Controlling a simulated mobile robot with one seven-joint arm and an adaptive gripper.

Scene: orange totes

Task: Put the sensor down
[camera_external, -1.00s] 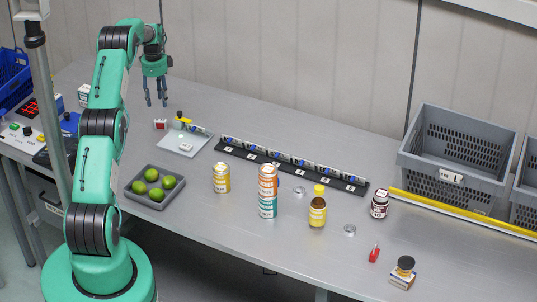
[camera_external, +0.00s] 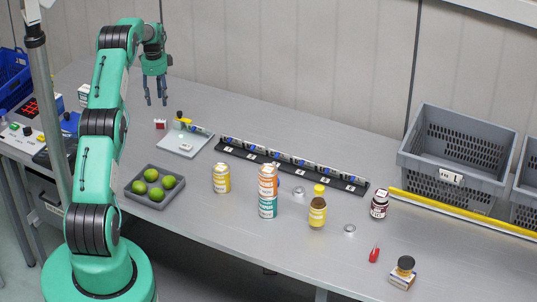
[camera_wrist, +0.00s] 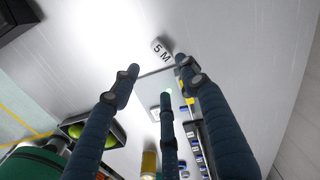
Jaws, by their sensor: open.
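My three-fingered gripper (camera_external: 155,98) hangs above the back left of the table with its fingers pointing down. It also shows in the wrist view (camera_wrist: 165,85), where the fingers are spread and nothing is between them. A small white block marked "5 M" (camera_wrist: 161,48) lies on the table just beyond the fingertips. A flat light-grey plate (camera_external: 184,145) holds a small white item (camera_external: 186,147) and a yellow-and-black item (camera_external: 181,121) stands at its far edge. A red-and-white block (camera_external: 160,124) is beside the plate. I cannot tell which of these is the sensor.
A black numbered rack (camera_external: 285,166) runs along the middle. A grey crate (camera_external: 450,190) is at the right.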

